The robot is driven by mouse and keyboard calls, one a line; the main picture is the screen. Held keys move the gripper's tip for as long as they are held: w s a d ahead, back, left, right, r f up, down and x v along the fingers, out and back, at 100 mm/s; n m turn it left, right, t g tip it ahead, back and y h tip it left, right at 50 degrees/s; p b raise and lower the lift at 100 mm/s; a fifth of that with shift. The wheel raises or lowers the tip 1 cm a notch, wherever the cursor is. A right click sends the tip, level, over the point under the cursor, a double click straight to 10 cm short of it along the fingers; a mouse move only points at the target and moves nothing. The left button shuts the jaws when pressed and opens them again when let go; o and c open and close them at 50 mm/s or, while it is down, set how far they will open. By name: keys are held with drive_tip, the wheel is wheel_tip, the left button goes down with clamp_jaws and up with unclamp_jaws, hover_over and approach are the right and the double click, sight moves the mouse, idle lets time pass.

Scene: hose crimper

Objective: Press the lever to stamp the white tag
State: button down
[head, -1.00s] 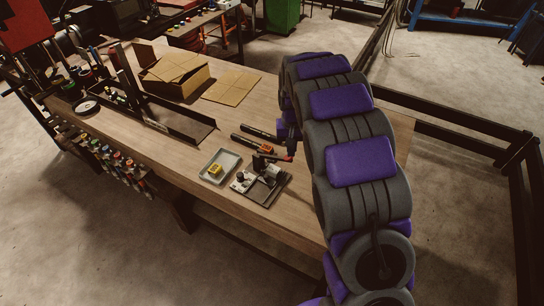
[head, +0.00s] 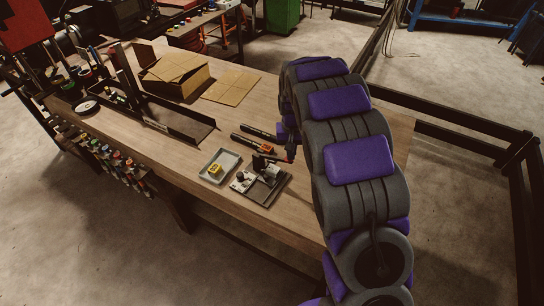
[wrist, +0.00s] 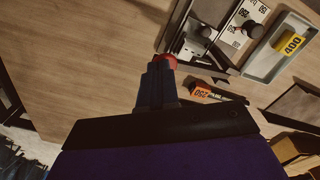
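The press (head: 268,184) is a small dark-based device near the table's front edge. White pieces printed with numbers (wrist: 236,32) lie at the press in the wrist view; I cannot tell for certain which is the tag. My gripper (wrist: 160,70) points at the red knob, with its dark fingers together and their tips at the knob. I cannot tell whether they touch it.
A grey tray (head: 231,158) beside the press holds a yellow block marked 400 (wrist: 291,45). A dark tool with an orange label (head: 266,149) lies behind the press. An open cardboard box (head: 185,85) and a black angled rack (head: 188,131) stand farther back. Bare table lies left of the tray.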

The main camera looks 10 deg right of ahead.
drive_tip(key=shift+f+b, duration=0.3)
drive_tip(key=shift+f, duration=1.8)
drive_tip(key=shift+r, duration=0.1)
drive_tip(key=shift+r+p, duration=1.5)
drive_tip(key=shift+r, duration=3.45)
drive_tip(key=shift+r+p, duration=0.45)
drive_tip(key=shift+r, duration=1.05)
